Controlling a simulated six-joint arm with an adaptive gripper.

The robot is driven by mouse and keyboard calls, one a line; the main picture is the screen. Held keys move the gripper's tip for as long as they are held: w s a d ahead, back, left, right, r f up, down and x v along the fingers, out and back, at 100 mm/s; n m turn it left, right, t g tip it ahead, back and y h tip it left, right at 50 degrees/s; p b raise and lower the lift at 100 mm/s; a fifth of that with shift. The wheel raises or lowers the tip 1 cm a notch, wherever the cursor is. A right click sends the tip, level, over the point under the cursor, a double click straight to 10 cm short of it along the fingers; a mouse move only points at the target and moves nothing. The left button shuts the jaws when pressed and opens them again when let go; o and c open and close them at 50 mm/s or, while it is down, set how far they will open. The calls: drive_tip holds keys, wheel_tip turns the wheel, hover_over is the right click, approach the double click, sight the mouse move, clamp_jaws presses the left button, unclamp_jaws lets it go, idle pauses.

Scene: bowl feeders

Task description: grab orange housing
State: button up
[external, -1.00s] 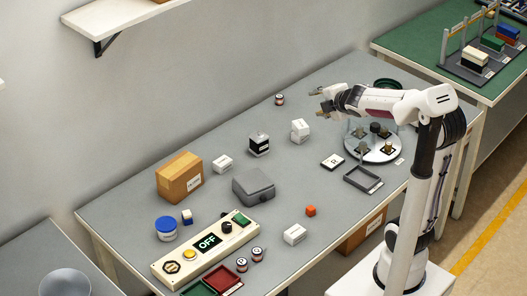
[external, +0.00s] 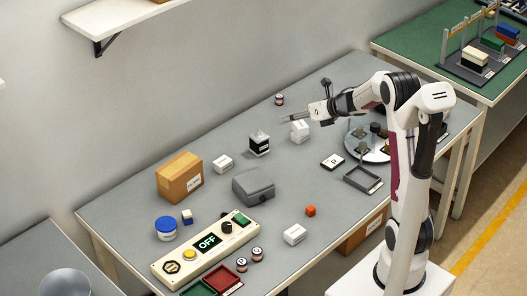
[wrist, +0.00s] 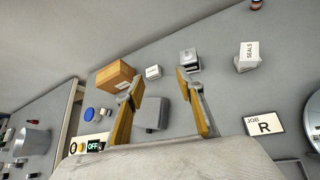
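I do not see the cube in the wrist view. My gripper (external: 287,120) is in the air over the back part of the table, well behind and above the cube. In the wrist view my gripper (wrist: 160,80) has its two fingers spread apart with nothing held between them.
A grey box (external: 253,186), a black-and-white block (external: 259,144), a SEALS box (wrist: 248,55) and a cardboard box (external: 179,177) stand on the table. A control panel reading OFF (external: 205,246) is front left. A grey tray (external: 363,179) and round plate lie right. Table around the orange cube is mostly clear.

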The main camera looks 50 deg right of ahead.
wheel_tip(320, 180, down, 6)
drive_tip(key=s+n+g+y, duration=0.2)
drive_tip(key=n+y, duration=0.1)
drive_tip(key=n, duration=0.2)
drive_tip(key=n+g+y, duration=0.7)
drive_tip(key=n+y, duration=0.1)
drive_tip(key=n, duration=0.4)
approach(311, 208)
drive_tip(key=x, duration=0.2)
drive_tip(key=shift+a+f, duration=0.1)
drive_tip(key=shift+a, duration=0.2)
drive_tip(key=shift+s, duration=0.35)
drive_tip(key=shift+a+f, duration=0.1)
drive_tip(key=shift+x, duration=1.2)
drive_tip(key=shift+w, duration=0.1)
drive_tip(key=shift+w+x, duration=0.15)
drive_tip(key=shift+x, duration=1.15)
drive_tip(key=shift+w+x, duration=0.15)
drive_tip(key=shift+x, duration=1.1)
drive_tip(key=shift+f, duration=0.2)
